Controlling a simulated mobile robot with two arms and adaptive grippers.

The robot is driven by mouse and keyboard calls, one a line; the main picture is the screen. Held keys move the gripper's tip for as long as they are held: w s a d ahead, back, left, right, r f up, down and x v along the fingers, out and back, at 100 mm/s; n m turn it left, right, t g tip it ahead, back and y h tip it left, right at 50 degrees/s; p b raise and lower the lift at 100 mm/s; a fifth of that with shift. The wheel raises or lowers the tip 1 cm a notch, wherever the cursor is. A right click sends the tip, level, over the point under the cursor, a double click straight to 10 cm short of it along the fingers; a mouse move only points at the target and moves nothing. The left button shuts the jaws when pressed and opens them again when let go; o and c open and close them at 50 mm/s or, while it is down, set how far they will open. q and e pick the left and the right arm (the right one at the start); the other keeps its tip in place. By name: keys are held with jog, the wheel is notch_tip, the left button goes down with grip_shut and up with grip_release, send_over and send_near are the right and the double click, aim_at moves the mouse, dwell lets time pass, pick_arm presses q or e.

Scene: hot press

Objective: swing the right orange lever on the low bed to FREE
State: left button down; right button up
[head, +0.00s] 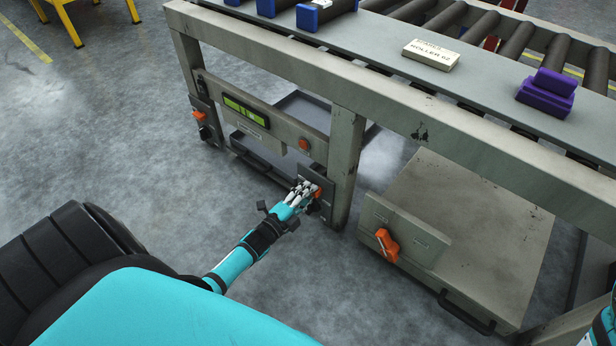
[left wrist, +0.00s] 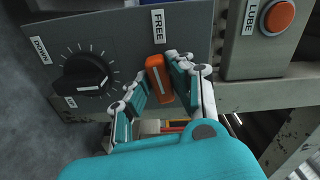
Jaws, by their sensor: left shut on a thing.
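The right orange lever (left wrist: 158,80) is on a dark grey panel (left wrist: 120,32) in the left wrist view. Its upper end points toward the white FREE label (left wrist: 158,26), with a slight tilt to the left. My left gripper (left wrist: 158,88) is shut on the lever, with fingers on both sides of it. In the head view my left gripper (head: 304,190) is at this lever (head: 318,192), beside the leg of the low bed (head: 262,125). The gripper partly covers the lever there. My right gripper is out of view.
A black dial (left wrist: 85,78) marked DOWN sits beside the lever. An orange LUBE button (left wrist: 277,16) is on the other side. Another orange lever (head: 198,115) is at the bed's left end. A separate box carries an orange lever (head: 387,245). The floor in front is clear.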

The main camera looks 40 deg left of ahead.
pick_arm(q)
jog(key=shift+w+r+m, duration=0.15)
jog(key=shift+r+m, duration=0.1)
jog(key=shift+m, duration=0.85)
jog(key=c, duration=1.2)
grip_release()
jog(key=shift+w+d, duration=0.1)
jog(key=shift+d, duration=0.05)
jog(key=shift+f, duration=0.1)
